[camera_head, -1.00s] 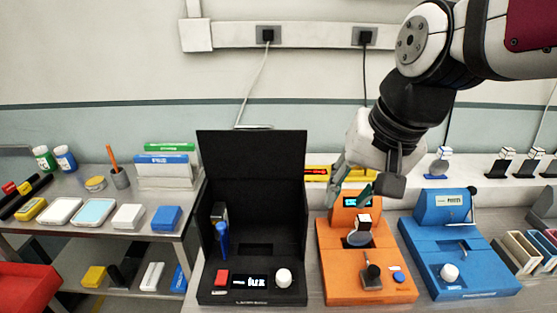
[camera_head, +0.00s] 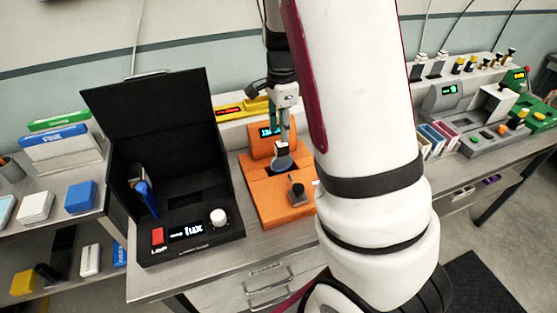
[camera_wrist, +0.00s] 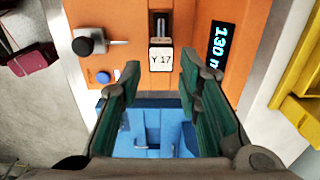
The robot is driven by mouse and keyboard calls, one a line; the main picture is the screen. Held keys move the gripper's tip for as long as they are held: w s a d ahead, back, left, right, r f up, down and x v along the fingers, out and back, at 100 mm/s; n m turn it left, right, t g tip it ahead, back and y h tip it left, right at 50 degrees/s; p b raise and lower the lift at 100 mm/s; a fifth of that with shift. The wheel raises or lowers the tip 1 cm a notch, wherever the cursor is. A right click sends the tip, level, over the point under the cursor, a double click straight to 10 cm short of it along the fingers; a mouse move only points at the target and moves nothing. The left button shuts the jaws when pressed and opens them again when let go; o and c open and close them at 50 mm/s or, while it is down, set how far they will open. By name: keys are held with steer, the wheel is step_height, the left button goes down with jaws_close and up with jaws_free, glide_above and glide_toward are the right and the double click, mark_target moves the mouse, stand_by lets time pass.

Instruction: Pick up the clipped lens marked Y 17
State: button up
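The clipped lens has a white tag reading Y 17 (camera_wrist: 160,59) in the wrist view. It stands in the orange device (camera_wrist: 135,15). In the head view its pale round lens (camera_head: 283,163) shows on the orange device (camera_head: 262,193), below the tag. My gripper (camera_wrist: 160,78) is open, with green-padded fingers apart and nothing between them. The tag lies just beyond the fingertips, roughly centred on the gap. In the head view my gripper (camera_head: 281,128) is right above the lens, and part of the clip is hidden.
A black case (camera_head: 165,110) with raised lid stands left of the orange device. A black knob (camera_wrist: 82,46) and blue button (camera_wrist: 103,77) are on the orange device. A blue device (camera_wrist: 150,135) is beside it. A yellow box (camera_wrist: 302,95) is behind.

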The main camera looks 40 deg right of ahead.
mark_target(282, 171)
step_height(282, 171, down, 12)
steer(key=shift+d+f+p, duration=0.15)
steer(key=shift+p, duration=0.35)
jaws_close()
